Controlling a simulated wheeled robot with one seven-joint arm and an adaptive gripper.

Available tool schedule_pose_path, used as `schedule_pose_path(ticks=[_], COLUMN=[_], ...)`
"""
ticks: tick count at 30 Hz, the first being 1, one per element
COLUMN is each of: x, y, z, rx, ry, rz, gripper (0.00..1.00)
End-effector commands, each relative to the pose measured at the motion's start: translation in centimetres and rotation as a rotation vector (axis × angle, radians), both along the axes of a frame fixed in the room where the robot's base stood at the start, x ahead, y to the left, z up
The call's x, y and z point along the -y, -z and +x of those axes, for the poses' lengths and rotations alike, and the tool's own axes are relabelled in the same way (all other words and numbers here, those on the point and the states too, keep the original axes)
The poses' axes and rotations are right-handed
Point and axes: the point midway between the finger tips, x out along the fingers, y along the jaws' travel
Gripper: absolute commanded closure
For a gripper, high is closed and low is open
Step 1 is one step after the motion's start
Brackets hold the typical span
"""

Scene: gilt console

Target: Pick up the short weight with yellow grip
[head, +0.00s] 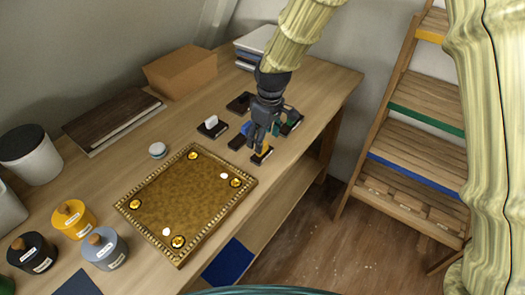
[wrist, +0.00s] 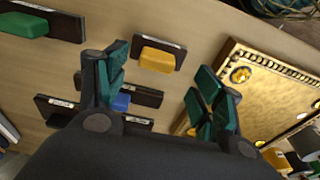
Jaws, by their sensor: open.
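The short weight with yellow grip (wrist: 158,59) is a small black plate with a yellow block on top, lying flat on the wooden table. In the head view it (head: 262,154) sits near the table's front edge, partly hidden by my gripper (head: 262,142). In the wrist view my gripper (wrist: 160,65) is open, with one finger on each side of the line to the weight. The yellow grip shows between the fingertips, and nothing is held. I cannot tell how far above the weight the fingertips are.
A blue-grip weight (wrist: 122,102) and a green-grip weight (wrist: 26,25) lie close by. A white-grip weight (head: 212,126) lies left of my gripper. A gilt tray (head: 136,203) lies front left. Yellow, black and grey jars stand farther left. A cardboard box (head: 180,72) stands behind.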

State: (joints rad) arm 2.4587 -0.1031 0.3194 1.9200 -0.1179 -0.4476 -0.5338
Motion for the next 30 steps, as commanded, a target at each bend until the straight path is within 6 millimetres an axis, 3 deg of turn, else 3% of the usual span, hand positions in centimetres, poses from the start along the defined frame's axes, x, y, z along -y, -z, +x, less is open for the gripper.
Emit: schedule_pose_path(ticks=[18, 27, 28, 30], x=[-0.3, -0.3, -0.3, -0.3], y=[4.9, 5.3, 5.3, 5.3], z=[0.9, 0.9, 0.9, 0.9], rx=[0.001, 0.001, 0.001, 0.001], ry=[0.001, 0.001, 0.002, 0.002], rz=[-0.001, 0.000, 0.000, 0.000], gripper=[0.32, 0.32, 0.34, 0.47])
